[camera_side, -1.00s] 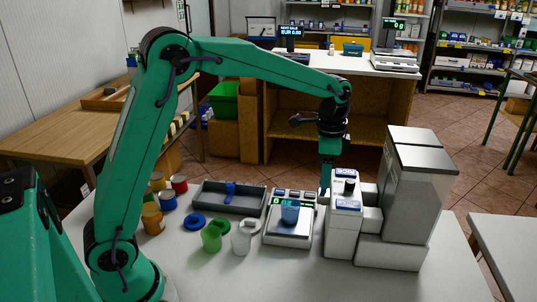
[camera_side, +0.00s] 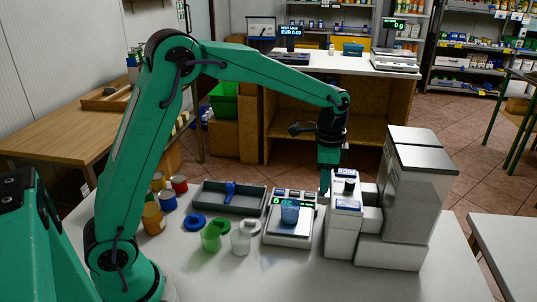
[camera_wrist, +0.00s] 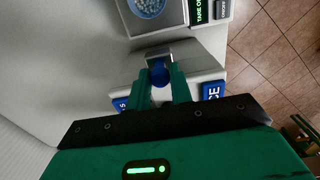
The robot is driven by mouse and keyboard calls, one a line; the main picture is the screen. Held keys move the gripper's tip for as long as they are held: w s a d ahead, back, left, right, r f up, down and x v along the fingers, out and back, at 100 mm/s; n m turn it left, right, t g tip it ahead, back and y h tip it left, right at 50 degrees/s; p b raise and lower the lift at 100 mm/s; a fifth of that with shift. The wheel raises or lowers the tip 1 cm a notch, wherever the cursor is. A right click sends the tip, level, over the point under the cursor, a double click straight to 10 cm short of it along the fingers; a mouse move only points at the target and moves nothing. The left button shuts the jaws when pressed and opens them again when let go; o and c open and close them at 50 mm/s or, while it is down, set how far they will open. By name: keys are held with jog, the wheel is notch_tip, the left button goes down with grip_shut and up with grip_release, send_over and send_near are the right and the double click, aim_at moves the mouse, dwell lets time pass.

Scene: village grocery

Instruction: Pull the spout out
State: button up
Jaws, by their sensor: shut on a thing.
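My gripper (camera_wrist: 160,86) is shut on the blue knob (camera_wrist: 158,74) at the root of a short grey metal spout (camera_wrist: 158,53) in the wrist view. The spout points toward the scale, away from the white dispenser (camera_wrist: 207,77) it belongs to. In the side view my gripper (camera_side: 324,186) hangs at the left of the white dispenser (camera_side: 344,225), where the spout is mostly hidden. A blue cup (camera_side: 290,211) stands on the scale (camera_side: 288,239). In the wrist view the cup (camera_wrist: 147,6) shows pale grains inside.
A tall grey steel unit (camera_side: 410,190) stands right of the dispenser. A grey tray (camera_side: 258,206) and several coloured jars lie farther left. The table front is clear.

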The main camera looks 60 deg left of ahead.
jog(key=shift+s, duration=0.1)
jog(key=s+a, duration=0.5)
jog(key=a, duration=0.1)
jog(key=shift+s, duration=0.4)
dwell(0.9)
jog(key=o, duration=0.8)
notch_tip(320, 180, up, 7)
dwell(0.8)
